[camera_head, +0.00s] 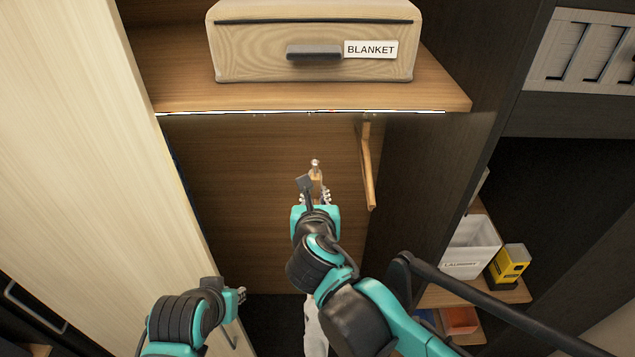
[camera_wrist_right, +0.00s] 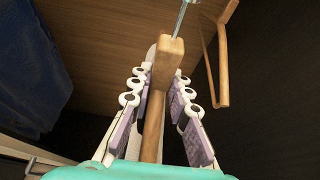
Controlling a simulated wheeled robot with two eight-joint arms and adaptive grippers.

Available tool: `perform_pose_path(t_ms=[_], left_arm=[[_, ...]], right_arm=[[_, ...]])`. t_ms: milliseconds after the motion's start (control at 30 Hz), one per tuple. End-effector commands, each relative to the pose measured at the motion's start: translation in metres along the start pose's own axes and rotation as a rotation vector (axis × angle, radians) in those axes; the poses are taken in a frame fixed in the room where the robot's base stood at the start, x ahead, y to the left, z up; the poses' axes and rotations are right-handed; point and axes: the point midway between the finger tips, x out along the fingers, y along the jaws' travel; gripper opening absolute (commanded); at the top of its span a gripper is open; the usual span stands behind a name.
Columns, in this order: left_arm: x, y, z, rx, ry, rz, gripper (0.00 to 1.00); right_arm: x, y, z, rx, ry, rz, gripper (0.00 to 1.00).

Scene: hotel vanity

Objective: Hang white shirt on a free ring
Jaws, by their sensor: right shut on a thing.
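My right gripper (camera_head: 315,195) is shut on a wooden hanger (camera_head: 316,182) inside the closet bay, below the shelf. In the right wrist view the hanger (camera_wrist_right: 163,95) runs between the finger pads, with a thin metal stem at its top. White cloth, likely the white shirt (camera_head: 315,330), shows below my right arm, which hides most of it. Small metal fittings, perhaps rings (camera_head: 311,113), show along the shelf's underside; they are too small to tell apart. My left gripper (camera_head: 241,295) is low at the left, by the pale door; its jaw opening is unclear.
Another wooden hanger (camera_head: 368,170) hangs to the right of my right gripper. Dark blue cloth (camera_wrist_right: 38,70) is at the left in the wrist view. A blanket box (camera_head: 310,65) sits on the shelf (camera_head: 180,90). A pale door (camera_head: 100,130) bounds the left.

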Motion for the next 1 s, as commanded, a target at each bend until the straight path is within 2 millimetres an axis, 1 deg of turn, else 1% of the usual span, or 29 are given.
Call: perform_pose_path(t_ms=[167,533,1000], left_arm=[[0.005,0.000,0.004,0.000,0.000,0.000,0.20],[0.015,0.000,0.011,0.000,0.000,0.000,0.20],[0.023,0.000,0.017,0.000,0.000,0.000,0.20]], right_arm=[[0.014,0.000,0.004,0.001,0.000,-0.002,0.00],[0.056,-0.001,0.021,0.001,-0.001,-0.002,0.00],[0.110,-0.001,0.045,0.000,-0.001,-0.001,0.00]])
